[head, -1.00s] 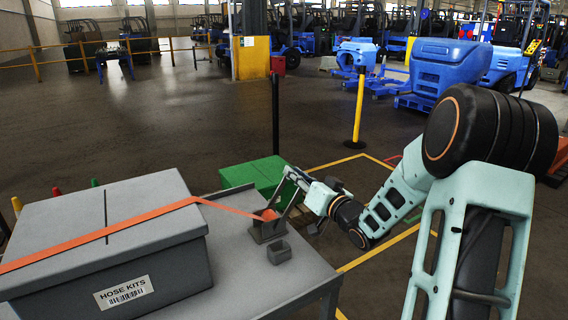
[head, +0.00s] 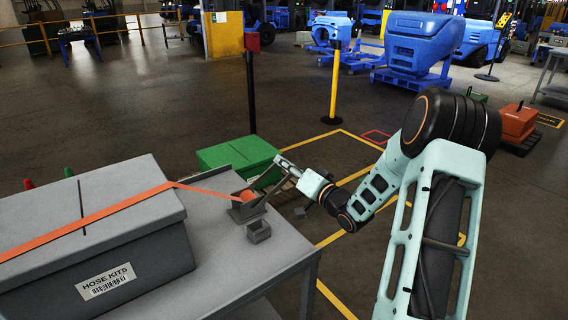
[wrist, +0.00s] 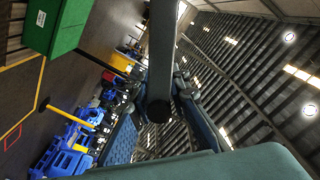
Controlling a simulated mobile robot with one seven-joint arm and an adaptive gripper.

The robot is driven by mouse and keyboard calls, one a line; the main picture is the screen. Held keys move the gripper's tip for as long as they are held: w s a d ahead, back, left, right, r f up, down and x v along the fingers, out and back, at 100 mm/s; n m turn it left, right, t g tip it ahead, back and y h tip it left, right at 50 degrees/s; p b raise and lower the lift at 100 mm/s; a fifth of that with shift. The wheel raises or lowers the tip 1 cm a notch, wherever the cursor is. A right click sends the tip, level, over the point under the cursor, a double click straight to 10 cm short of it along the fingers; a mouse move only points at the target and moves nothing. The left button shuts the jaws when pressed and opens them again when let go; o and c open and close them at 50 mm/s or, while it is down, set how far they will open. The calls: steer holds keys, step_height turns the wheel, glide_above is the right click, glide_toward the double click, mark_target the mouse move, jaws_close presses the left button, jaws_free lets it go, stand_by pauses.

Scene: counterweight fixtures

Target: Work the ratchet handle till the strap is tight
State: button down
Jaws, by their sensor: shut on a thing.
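The orange strap (head: 85,221) runs over the grey hose-kits box (head: 125,262), then slopes down in a straight line to the ratchet (head: 243,207) at the table's right side. An orange roll of strap shows in the ratchet. The ratchet handle (head: 268,194) tilts up and to the right from it. My gripper (head: 288,172) is shut on the handle's outer end. In the wrist view the handle (wrist: 161,45) is a grey bar with a round dark end, between my gripper's fingers (wrist: 161,105). Exact finger contact is hard to see.
A small open grey cup (head: 259,231) is on the grey table (head: 225,270) just in front of the ratchet. A green crate (head: 235,155) stands behind the table. A post (head: 251,105) rises beyond it. The floor right of the table is mostly clear.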

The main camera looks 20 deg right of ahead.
steer(key=shift+s+d+f, duration=0.1)
steer(key=shift+d+f, duration=0.05)
steer(key=shift+f, duration=0.3)
steer(key=c, duration=1.9)
jaws_free()
steer(key=shift+r, duration=0.15)
steer(key=shift+r, duration=0.1)
steer(key=v, duration=1.2)
